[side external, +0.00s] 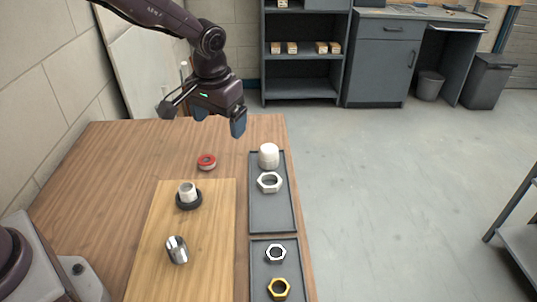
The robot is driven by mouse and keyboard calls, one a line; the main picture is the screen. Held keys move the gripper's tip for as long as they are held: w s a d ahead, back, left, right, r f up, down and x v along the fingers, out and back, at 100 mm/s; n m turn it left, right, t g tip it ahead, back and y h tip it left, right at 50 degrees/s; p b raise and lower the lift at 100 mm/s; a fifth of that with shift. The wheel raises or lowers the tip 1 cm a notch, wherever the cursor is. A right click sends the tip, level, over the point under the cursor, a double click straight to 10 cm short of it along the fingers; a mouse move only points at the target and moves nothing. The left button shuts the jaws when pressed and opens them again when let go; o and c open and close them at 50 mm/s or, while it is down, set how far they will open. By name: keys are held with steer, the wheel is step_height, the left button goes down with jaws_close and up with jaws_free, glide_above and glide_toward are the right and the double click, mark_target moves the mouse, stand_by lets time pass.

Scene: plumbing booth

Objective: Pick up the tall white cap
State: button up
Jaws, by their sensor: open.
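The tall white cap (268,156) looks like a short white cylinder standing at the far end of a dark grey tray (285,215). A white hex nut (269,182) lies just in front of it on the same tray. My gripper (220,122) is open and empty. It hangs over the far part of the wooden table (130,155), to the left of the cap and apart from it in the picture. Its exact height above the table is hard to tell.
A red ring (207,161) lies below my gripper in the picture. A wooden board (215,245) holds a white fitting in a black ring (188,196) and a metal pipe piece (177,249).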

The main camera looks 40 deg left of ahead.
steer(key=w+f+n+t+y, duration=0.1)
steer(key=w+f+n, duration=0.1)
steer(key=w+f, duration=0.6)
steer(key=n+t, duration=0.2)
glide_toward(268, 148)
steer(key=x, duration=0.2)
steer(key=w+x, duration=0.1)
steer(key=x, duration=0.1)
steer(key=shift+w+f, duration=0.1)
steer(key=shift+f, duration=0.1)
steer(key=shift+s+x, duration=0.2)
steer(key=shift+x, duration=1.15)
steer(key=shift+s+x, duration=0.25)
steer(key=shift+x, duration=1.1)
steer(key=shift+f, duration=0.15)
steer(key=c, duration=1)
